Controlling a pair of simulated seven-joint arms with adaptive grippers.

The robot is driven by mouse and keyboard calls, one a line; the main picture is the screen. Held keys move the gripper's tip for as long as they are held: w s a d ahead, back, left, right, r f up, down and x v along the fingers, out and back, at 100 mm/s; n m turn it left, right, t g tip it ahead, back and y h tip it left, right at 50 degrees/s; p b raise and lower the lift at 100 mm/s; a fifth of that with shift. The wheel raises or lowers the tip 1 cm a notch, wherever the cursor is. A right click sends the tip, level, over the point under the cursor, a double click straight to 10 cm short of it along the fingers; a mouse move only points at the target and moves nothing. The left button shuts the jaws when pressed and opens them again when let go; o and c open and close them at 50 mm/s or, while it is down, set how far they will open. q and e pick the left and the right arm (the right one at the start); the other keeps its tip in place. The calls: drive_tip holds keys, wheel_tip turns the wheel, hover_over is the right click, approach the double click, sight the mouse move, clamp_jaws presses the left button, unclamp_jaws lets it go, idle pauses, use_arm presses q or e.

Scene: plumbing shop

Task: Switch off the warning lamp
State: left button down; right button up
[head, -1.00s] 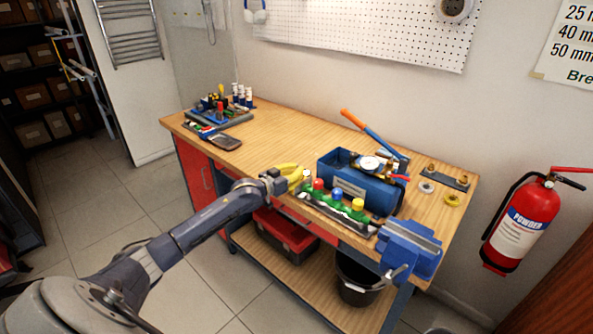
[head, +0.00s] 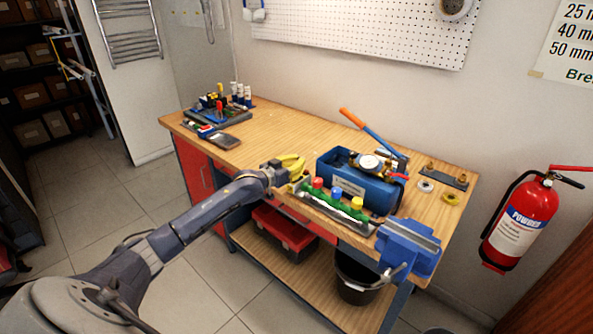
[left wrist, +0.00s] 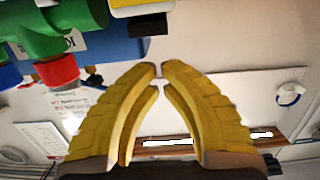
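I cannot make out a warning lamp or its switch for certain in either view. My left gripper (head: 303,161) has yellow fingers and hangs over the front part of the workbench (head: 275,130), left of the green pipe manifold (head: 346,209) with its red, blue and yellow caps. In the left wrist view the fingertips (left wrist: 160,70) come together with almost no gap and hold nothing. The manifold's green pipe (left wrist: 50,25) and red cap (left wrist: 57,71) show at upper left there, apart from the fingers. My right gripper is out of view.
A blue vise (head: 410,245) sits at the bench's front right corner. Tools and a dark handheld device (head: 224,141) lie at the left end. The bench middle is fairly clear.

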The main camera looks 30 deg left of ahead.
use_arm(q)
drive_tip(key=s+a+r, duration=0.1)
drive_tip(key=s+r, duration=0.3)
drive_tip(key=s, duration=0.5)
drive_tip(key=shift+a, duration=0.3)
drive_tip(key=shift+r, duration=0.15)
